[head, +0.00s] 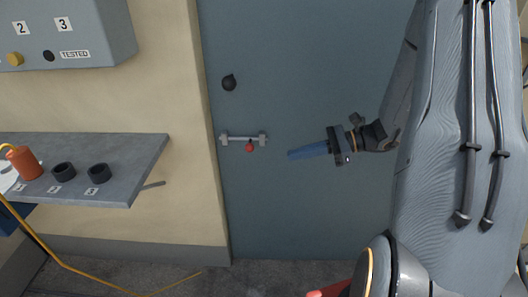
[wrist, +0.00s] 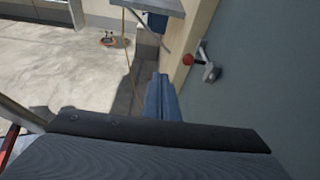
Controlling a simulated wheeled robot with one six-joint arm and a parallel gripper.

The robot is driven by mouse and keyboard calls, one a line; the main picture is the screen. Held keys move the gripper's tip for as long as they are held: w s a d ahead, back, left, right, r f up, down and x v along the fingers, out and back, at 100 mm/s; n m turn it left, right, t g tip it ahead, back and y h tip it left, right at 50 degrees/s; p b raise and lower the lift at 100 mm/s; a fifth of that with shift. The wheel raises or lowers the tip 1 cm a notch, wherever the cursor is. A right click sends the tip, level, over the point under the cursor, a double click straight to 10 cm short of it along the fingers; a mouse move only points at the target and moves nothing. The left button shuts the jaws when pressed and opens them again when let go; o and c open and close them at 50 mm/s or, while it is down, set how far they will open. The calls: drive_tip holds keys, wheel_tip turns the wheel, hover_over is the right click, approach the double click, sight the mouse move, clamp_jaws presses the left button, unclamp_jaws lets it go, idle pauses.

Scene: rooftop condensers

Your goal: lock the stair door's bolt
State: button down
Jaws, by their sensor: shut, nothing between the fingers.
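The stair door (head: 305,80) is a flat blue-grey panel filling the middle of the head view. Its bolt (head: 240,138) is a thin horizontal rod between two grey brackets near the door's left edge, with a red knob (head: 250,147) hanging below it. In the wrist view the red knob (wrist: 188,59) and the bolt's grey bracket (wrist: 209,72) show on the door at upper right. My gripper (head: 292,154) is shut and empty, its blue fingers pointing left, to the right of the knob and apart from it. The fingers (wrist: 162,98) also show in the wrist view.
A round black door knob (head: 229,83) sits above the bolt. A grey shelf (head: 135,160) with black rings (head: 98,173) and an orange container (head: 25,162) juts from the wall at left. A grey box (head: 90,35) hangs above it. A yellow line (head: 60,262) runs along the floor.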

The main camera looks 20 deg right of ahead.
drive_tip(key=w+d+m+t, duration=0.1)
drive_tip(key=d+t, duration=0.1)
drive_tip(key=d, duration=0.1)
drive_tip(key=w+d+m, duration=0.1)
drive_tip(key=shift+w+d+f+m+t, duration=0.1)
drive_tip(key=shift+w+d+m+t, duration=0.1)
drive_tip(key=shift+w+m+t, duration=0.15)
drive_tip(key=p, duration=0.4)
approach(250, 144)
drive_tip(key=a+f, duration=0.1)
drive_tip(key=w+a+f, duration=0.1)
drive_tip(key=a, duration=0.1)
drive_tip(key=w+a+f, duration=0.1)
drive_tip(key=shift+w+a, duration=0.15)
drive_tip(key=shift+w, duration=0.1)
